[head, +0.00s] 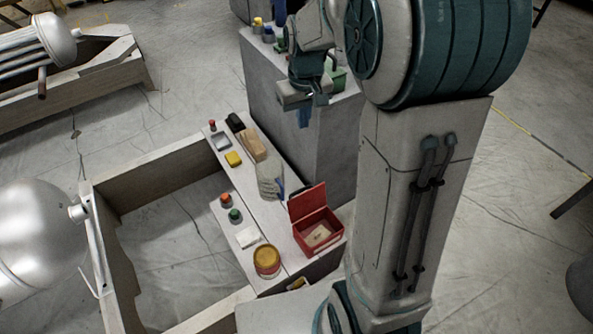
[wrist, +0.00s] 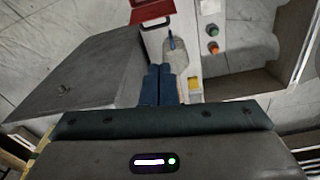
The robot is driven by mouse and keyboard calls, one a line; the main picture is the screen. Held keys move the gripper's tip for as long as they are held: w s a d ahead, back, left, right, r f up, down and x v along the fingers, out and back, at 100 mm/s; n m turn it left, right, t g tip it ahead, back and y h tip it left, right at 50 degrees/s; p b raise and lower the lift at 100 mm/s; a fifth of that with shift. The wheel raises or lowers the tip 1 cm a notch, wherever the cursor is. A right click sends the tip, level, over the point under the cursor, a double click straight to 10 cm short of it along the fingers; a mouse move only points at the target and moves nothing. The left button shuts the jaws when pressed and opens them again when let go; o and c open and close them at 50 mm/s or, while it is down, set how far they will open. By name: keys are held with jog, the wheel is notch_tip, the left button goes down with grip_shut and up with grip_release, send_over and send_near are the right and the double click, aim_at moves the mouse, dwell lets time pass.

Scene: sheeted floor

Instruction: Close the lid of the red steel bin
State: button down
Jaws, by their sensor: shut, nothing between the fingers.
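The red steel bin (head: 319,234) stands on the near right end of the long grey bench, with its lid (head: 307,202) raised upright along the back left side. Something pale lies inside it. In the wrist view the red bin (wrist: 152,11) is cut off at the top edge. My gripper (head: 304,117) is above and behind the bin in the head view, well apart from it, over the side of a tall grey block. Its blue fingers (wrist: 159,85) are together and empty in the wrist view.
On the bench (head: 285,228) are a clear bag (head: 270,181), a wooden block (head: 252,144), a yellow block (head: 233,159) and a yellow-red tin (head: 266,261). The tall grey block (head: 310,150) stands behind the bench. Open floor lies inside the low frame.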

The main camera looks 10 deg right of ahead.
jog(key=n+g+b, duration=0.2)
jog(key=b, duration=1)
send_over(304, 199)
jog(key=w, duration=1.2)
notch_tip(304, 199, down, 28)
jog(key=s+d+f+b, duration=0.1)
jog(key=s+f+b, duration=0.3)
jog(key=f, duration=0.4)
jog(key=shift+s+d+f, duration=0.2)
jog(key=shift+s+f, duration=0.1)
jog(key=shift+f, duration=0.1)
jog(key=shift+b, duration=0.3)
jog(key=shift+s+r+t, duration=0.25)
jog(key=shift+s+t, duration=0.05)
jog(key=shift+t, duration=0.1)
